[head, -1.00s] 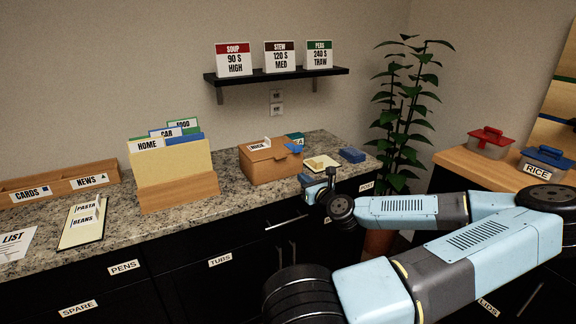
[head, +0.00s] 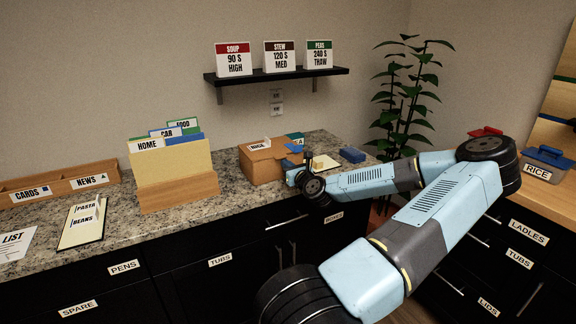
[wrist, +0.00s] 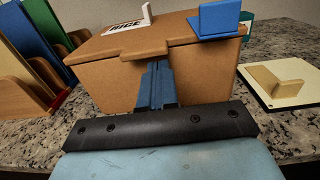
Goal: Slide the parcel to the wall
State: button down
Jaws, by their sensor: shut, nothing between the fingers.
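The parcel, a brown cardboard box (head: 258,168), sits on the granite counter, apparently short of the back wall (head: 170,75). In the wrist view the parcel (wrist: 110,85) fills the upper middle, with a white label and a blue tab on its top. My gripper (head: 293,168) is at the parcel's near right side, low over the counter. In the wrist view my gripper (wrist: 157,75) is shut and empty, its fingertips at the parcel's near face under the lid edge. I cannot tell whether they touch it. The parcel's far side is hidden.
A wooden file holder (head: 178,190) stands left of the parcel. A cream board with a block (wrist: 282,80) and a blue block (head: 352,155) lie to the right. A black shelf (head: 275,76) hangs on the wall above. A plant (head: 405,100) stands at the right.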

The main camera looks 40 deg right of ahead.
jog(key=shift+w, duration=0.15)
jog(key=x, duration=2.2)
jog(key=shift+w+d, duration=0.1)
jog(key=shift+w, duration=0.05)
jog(key=shift+s, duration=0.25)
jog(key=v, duration=1.3)
jog(key=shift+s, duration=0.25)
jog(key=shift+f, duration=0.1)
